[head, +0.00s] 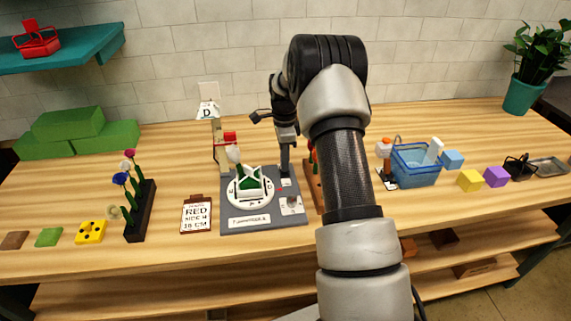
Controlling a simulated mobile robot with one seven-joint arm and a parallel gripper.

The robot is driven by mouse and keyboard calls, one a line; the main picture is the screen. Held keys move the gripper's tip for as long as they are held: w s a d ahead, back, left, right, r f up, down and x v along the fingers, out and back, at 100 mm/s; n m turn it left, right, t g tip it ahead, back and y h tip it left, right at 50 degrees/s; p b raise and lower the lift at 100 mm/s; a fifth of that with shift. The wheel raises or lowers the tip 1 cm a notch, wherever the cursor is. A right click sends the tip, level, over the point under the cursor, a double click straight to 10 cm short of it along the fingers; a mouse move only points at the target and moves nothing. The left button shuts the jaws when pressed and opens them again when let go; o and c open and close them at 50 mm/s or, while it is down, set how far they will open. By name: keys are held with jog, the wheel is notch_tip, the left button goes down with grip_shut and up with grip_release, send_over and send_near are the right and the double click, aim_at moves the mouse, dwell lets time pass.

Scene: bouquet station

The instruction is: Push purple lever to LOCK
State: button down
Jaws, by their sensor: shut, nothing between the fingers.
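A grey station board (237,216) stands on the wooden table left of my arm. It bears a round white dial (239,199) with a green-and-white piece (250,182) on it. Small white labels and a small knob-like part (292,203) sit at the board's right side; their print is too small to read. I cannot make out a purple lever; it may be hidden or too small to tell. My gripper (285,171) points down over the board's right rear part, shut and empty. I cannot tell whether it touches anything.
A blue basket (415,172), a yellow block (470,180) and a purple block (497,176) lie to the right. My arm hides part of the table's middle.

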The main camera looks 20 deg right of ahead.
jog(key=shift+w+d+r, duration=0.1)
jog(key=shift+w+r, duration=0.4)
jog(key=shift+r, duration=0.3)
jog(key=r+p, duration=0.3)
jog(key=r, duration=0.2)
jog(key=shift+s+r+p, duration=0.15)
jog(key=shift+s+p, duration=0.05)
jog(key=shift+p, duration=0.15)
dwell(0.5)
jog(key=s+a+r+n+t, duration=0.2)
jog(key=s+a+r+n, duration=0.4)
jog(key=r, duration=0.5)
jog(key=s+a+r+n+t, duration=0.15)
jog(key=s+r+n, duration=0.25)
jog(key=s+r, duration=0.6)
jog(key=s+a+r+n+t, duration=0.1)
jog(key=s+a+n, duration=0.1)
jog(key=s+n, duration=0.3)
jog(key=s+a+r+n+t, duration=0.1)
jog(key=s+a+n, duration=0.2)
jog(key=s, duration=1)
jog(key=shift+s+n, duration=0.2)
jog(key=shift+n, duration=0.9)
